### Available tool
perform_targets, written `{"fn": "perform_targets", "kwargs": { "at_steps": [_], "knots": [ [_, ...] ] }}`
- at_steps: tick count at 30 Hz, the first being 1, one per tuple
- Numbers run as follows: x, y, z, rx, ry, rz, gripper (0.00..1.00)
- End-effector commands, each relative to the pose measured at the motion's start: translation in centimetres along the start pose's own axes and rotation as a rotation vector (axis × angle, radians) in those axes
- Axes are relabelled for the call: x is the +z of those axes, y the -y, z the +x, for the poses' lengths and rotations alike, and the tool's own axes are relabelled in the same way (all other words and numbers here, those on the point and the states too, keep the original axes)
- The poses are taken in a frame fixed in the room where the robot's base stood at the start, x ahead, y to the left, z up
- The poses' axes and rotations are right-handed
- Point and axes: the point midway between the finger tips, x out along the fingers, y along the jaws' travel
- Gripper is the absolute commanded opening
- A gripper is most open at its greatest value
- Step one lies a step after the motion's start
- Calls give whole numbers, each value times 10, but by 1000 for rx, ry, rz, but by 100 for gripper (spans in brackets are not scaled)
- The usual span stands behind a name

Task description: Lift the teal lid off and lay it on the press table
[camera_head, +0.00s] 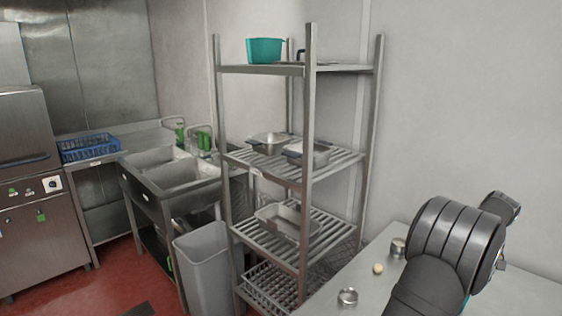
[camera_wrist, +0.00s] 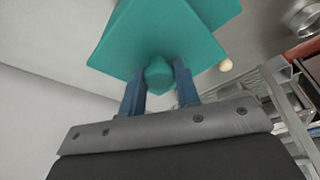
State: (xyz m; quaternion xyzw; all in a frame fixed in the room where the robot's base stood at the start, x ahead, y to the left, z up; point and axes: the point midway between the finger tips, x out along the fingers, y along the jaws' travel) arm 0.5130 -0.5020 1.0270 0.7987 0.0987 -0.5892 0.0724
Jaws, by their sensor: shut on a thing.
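In the wrist view the teal lid (camera_wrist: 145,35) is a flat angular plate with a round knob (camera_wrist: 159,76). My gripper (camera_wrist: 159,70) has its two blue fingers shut on that knob, one on each side. More teal shows beyond the lid at the top edge; I cannot tell whether it is a part under the lid. In the head view my arm hides the gripper and most of the lid; only a teal sliver (camera_head: 466,303) shows beside the arm. The pale table (camera_head: 530,287) lies below the arm at lower right.
On the table are a metal ring-like cup (camera_head: 347,297), a small cream ball (camera_head: 378,268) and a metal cup (camera_head: 398,247). A metal shelf rack (camera_head: 309,130) stands behind the table, with a teal tub (camera_head: 264,50) on top. A grey bin (camera_head: 203,268) stands left of the rack.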

Motion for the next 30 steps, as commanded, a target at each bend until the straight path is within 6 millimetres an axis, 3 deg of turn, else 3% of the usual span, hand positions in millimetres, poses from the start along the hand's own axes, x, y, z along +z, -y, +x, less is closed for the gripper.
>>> {"fn": "perform_targets", "kwargs": {
  "at_steps": [30],
  "knots": [
    [-13, 0, -43, 1, -1, 0, 7]
  ]
}}
